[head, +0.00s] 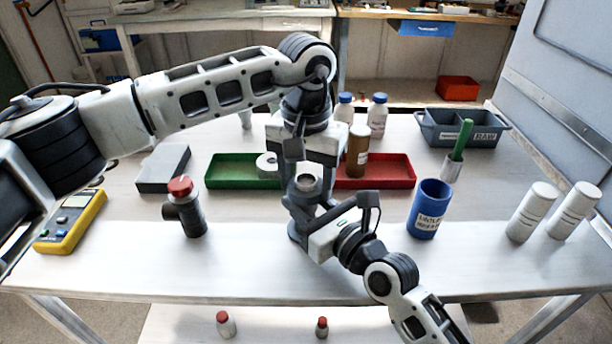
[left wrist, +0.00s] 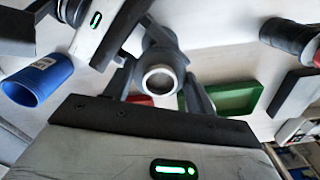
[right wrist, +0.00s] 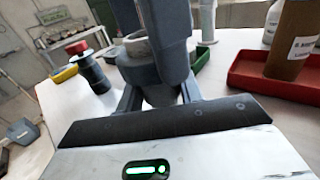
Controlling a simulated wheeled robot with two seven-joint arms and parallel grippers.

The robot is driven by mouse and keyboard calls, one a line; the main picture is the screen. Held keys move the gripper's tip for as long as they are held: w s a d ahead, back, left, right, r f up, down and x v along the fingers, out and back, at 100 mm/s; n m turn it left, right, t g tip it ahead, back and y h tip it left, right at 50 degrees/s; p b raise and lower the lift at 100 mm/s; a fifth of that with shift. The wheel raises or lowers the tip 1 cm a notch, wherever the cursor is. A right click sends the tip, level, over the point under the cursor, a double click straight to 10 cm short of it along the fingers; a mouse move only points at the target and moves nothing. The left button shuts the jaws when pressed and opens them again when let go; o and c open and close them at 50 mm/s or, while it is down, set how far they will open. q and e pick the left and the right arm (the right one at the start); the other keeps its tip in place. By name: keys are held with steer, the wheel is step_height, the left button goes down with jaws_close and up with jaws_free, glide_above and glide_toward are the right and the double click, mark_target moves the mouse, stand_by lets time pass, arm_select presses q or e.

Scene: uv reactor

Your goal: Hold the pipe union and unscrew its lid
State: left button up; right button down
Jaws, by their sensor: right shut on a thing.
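The grey pipe union (head: 299,228) stands at the middle of the table, near its front half. Its lid (head: 308,182) is a pale round ring on top, also in the left wrist view (left wrist: 160,80) and the right wrist view (right wrist: 137,45). My right gripper (right wrist: 160,98) is shut on the union's body from the front right. My left gripper (left wrist: 160,88) points down from above, with a finger on either side of the lid. Its fingers look open, with gaps to the ring. In the head view the left gripper partly covers the union.
A red-capped dark fitting (head: 191,218) and a yellow multimeter (head: 70,222) are at left. Behind are a green tray (head: 225,172), a red tray (head: 400,172) and a brown bottle (head: 357,152). A blue cup (head: 429,210) and white cylinders (head: 531,212) stand at right.

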arm_select(q)
steer(key=n, duration=1.4)
steer(key=shift+n, duration=0.4)
steer(key=n, duration=0.7)
steer(key=shift+n, duration=0.3)
steer(key=n, duration=0.4)
steer(key=shift+r+n, duration=0.1)
steer(key=shift+n, duration=0.3)
steer(key=n, duration=0.2)
steer(key=shift+n, duration=0.4)
steer(key=n, duration=0.7)
steer(key=shift+n, duration=0.3)
steer(key=n, duration=0.4)
steer(key=shift+n, duration=0.4)
steer(key=n, duration=0.2)
steer(key=shift+n, duration=0.4)
steer(key=n, duration=0.7)
steer(key=shift+n, duration=0.3)
steer(key=n, duration=0.7)
steer(key=shift+r+n, duration=0.1)
steer(key=shift+n, duration=0.2)
